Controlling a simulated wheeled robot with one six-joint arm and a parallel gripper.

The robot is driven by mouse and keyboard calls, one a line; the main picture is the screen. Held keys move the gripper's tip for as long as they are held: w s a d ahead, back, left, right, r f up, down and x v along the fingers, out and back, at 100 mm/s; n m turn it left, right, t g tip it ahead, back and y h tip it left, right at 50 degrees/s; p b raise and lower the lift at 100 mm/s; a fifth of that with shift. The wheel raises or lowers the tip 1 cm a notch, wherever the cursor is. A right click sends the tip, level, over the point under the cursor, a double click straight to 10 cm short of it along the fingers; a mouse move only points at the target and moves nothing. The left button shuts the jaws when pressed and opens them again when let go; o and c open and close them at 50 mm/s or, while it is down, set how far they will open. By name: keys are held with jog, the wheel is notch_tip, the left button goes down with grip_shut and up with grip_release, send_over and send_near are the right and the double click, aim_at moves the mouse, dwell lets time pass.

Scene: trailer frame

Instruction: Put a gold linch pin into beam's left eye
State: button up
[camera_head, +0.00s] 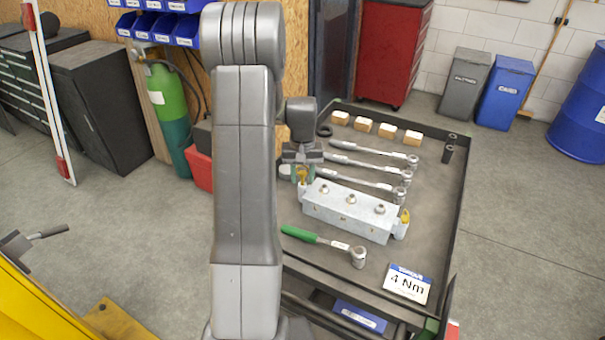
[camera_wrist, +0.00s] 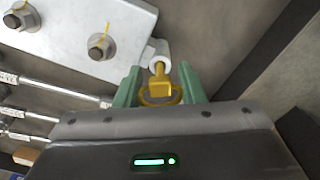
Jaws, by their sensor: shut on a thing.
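The pale metal beam (camera_head: 345,213) lies on the tray, with several bolts along its top. It also fills the upper left of the wrist view (camera_wrist: 60,45). My gripper (camera_head: 302,173) is at the beam's left end, its green fingers (camera_wrist: 160,72) shut on a gold linch pin (camera_wrist: 161,90). The pin's ring is between the fingers and its shank points at the beam's left eye (camera_wrist: 155,50), a pale round lug. The shank's tip meets the eye in the picture; I cannot tell how deep it sits. Another gold pin (camera_head: 405,215) is at the beam's right end.
A green-handled wrench (camera_head: 315,242) lies in front of the beam, and several wrenches (camera_head: 370,162) lie behind it. Wooden blocks (camera_head: 364,125) line the back. The tray's right side is mostly clear.

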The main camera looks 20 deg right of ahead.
jog(key=shift+f+b, duration=0.4)
jog(key=shift+f, duration=0.3)
jog(key=o, duration=0.9)
jog(key=shift+r, duration=0.1)
jog(key=shift+o, duration=0.2)
notch_tip(320, 180, up, 14)
jog(key=shift+f, duration=0.25)
notch_tip(320, 180, down, 14)
jog(key=shift+r, duration=0.25)
jog(key=shift+r+p, duration=0.4)
jog(key=shift+r, duration=0.05)
